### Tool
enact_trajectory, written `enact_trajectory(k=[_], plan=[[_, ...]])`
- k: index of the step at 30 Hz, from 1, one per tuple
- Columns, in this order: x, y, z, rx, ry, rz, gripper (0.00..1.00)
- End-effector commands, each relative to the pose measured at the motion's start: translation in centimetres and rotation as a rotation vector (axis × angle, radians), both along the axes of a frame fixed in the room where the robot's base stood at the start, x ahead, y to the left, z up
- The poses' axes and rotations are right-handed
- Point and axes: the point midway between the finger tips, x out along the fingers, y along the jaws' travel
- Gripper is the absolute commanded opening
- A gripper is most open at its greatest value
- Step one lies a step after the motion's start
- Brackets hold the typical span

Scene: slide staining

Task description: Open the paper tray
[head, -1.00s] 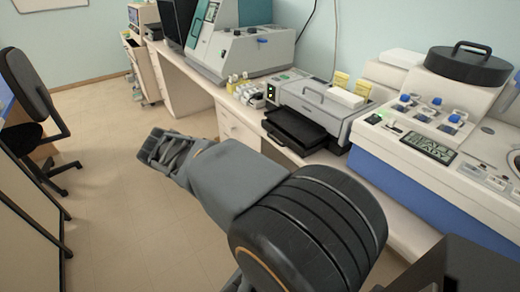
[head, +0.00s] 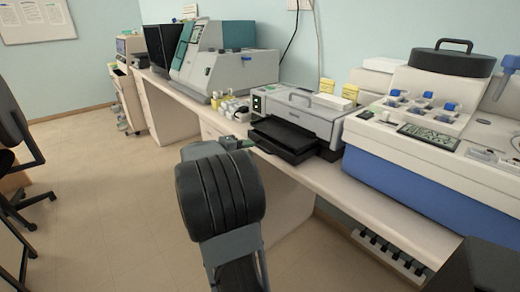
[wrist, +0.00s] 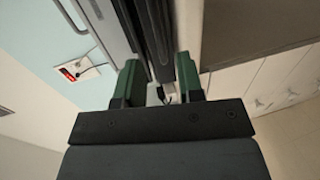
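The black paper tray (head: 284,140) sticks out from the front of the grey printer (head: 306,108) on the bench, in the middle of the head view. My gripper (head: 240,143) is at the tray's left front corner and is mostly hidden behind my arm there. In the wrist view my gripper (wrist: 158,72) shows two green fingers standing apart. A dark strip, which looks like the paper tray (wrist: 153,35), runs between and beyond the fingers. I cannot tell whether either finger touches it.
Bottles and small items (head: 232,108) stand left of the printer. A large grey machine (head: 228,68) is farther left. A white and blue machine (head: 425,150) stands close on the right. The floor (head: 100,180) left of the bench is open, with a dark chair (head: 18,150) at the edge.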

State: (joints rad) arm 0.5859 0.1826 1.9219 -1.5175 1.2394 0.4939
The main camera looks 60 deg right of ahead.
Motion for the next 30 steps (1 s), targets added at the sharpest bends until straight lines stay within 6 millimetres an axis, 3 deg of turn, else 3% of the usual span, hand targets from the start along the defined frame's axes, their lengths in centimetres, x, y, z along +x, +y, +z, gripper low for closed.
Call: enact_trajectory(k=[6, 12, 25, 30], plan=[[-1.2, -3.3, -0.8, 0.001, 0.0, -0.004, 0.35], [-1.7, -4.9, -1.2, 0.001, 0.0, -0.002, 0.35], [-1.8, -5.4, -1.3, 0.002, -0.001, 0.001, 0.35], [-1.8, -5.4, -1.3, 0.002, -0.001, 0.0, 0.18]])
